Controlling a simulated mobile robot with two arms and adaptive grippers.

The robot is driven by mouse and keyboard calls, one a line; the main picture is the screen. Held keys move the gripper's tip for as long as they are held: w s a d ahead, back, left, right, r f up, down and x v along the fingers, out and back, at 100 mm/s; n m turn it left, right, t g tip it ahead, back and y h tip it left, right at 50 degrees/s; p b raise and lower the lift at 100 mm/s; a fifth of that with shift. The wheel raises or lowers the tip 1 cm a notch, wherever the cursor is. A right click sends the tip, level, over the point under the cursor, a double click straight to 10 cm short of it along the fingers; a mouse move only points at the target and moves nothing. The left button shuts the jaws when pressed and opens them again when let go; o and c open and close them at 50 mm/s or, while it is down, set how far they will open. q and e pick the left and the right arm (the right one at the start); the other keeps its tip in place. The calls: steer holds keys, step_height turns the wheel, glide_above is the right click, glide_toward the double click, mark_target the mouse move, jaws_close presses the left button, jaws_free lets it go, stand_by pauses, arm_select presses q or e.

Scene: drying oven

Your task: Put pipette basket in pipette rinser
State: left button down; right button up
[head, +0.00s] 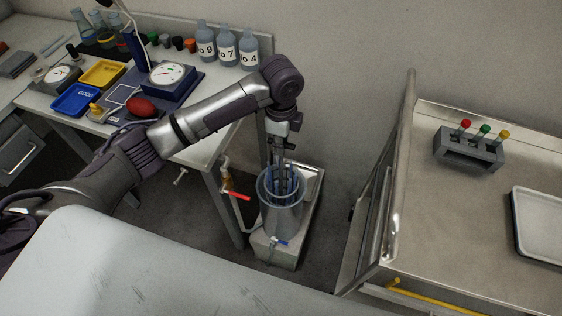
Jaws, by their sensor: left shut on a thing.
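The pipette rinser (282,221) is a grey upright cylinder on a pale base on the floor, between the lab table and the metal cart. The pipette basket (284,182) shows dark, with bluish rods, in the rinser's mouth. Its lower part is hidden by the rinser wall, so I cannot tell how deep it sits. My left gripper (281,153) points down right above the mouth, shut on the upper part of the basket. The fingers are small and dark, so the exact grip is unclear. My right gripper is not in view.
A red-handled tap (236,195) stands left of the rinser, close to its rim. The lab table (205,150) with numbered bottles (228,46) is at left. The metal cart (440,235) with a small rack (468,150) and white tray (541,226) is at right.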

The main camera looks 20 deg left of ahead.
arm_select(q)
step_height(320, 180, down, 8)
steer(key=shift+f, duration=0.1)
stand_by(0.4)
steer(key=shift+f, duration=0.55)
steer(key=c, duration=1.2)
jaws_free()
step_height(320, 180, up, 13)
steer(key=shift+r, duration=0.1)
